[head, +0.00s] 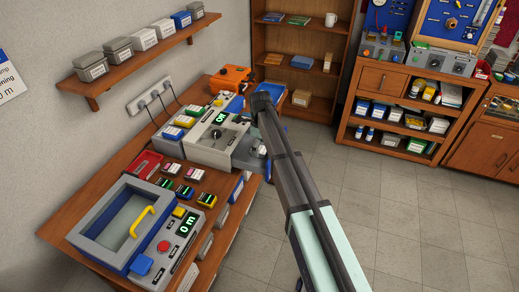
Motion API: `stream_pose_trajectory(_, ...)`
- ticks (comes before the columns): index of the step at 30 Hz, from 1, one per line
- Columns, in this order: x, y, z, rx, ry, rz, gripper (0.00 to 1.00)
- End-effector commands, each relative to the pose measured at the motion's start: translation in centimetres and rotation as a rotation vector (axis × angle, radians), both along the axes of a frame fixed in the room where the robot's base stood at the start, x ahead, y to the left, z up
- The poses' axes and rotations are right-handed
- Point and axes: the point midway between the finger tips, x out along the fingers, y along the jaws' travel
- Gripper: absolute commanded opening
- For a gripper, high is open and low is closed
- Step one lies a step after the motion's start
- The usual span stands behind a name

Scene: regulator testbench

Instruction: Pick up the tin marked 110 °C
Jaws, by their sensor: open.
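Several small tins with coloured labels stand on the wooden bench (110,195), but their print is too small to read, so I cannot tell which is marked 110 °C. A green-labelled tin (184,191), a red-labelled tin (194,173) and a dark tin (166,183) stand between the two machines. The dark end of my arm, with my gripper (262,102), is over the bench's far right part. It is open; its fingers are not clearly seen, and no tin shows in it.
A blue-windowed machine with a yellow handle (142,222) fills the near bench. An orange device (231,79) stands at the back. A wall shelf (140,62) holds lidded boxes above. A bookcase (300,50) stands behind. The tiled floor (400,215) at right is clear.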

Motion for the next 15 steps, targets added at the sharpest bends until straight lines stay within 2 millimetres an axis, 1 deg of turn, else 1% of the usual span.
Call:
stream_pose_trajectory(4, -0.03, 0.0, -1.03, 0.0, 0.0, 0.0, 0.88)
stream_pose_trajectory(10, -0.02, 0.01, -1.17, 0.001, -0.001, 0.0, 0.88)
stream_pose_trajectory(11, -0.02, 0.01, -1.17, 0.001, -0.001, 0.0, 0.84)
stream_pose_trajectory(12, -0.02, 0.01, -1.16, 0.001, -0.001, 0.0, 0.7)
stream_pose_trajectory(14, -0.02, 0.01, -1.15, 0.001, -0.001, 0.0, 0.49)
stream_pose_trajectory(15, -0.02, 0.01, -1.15, 0.001, -0.001, 0.0, 0.34)
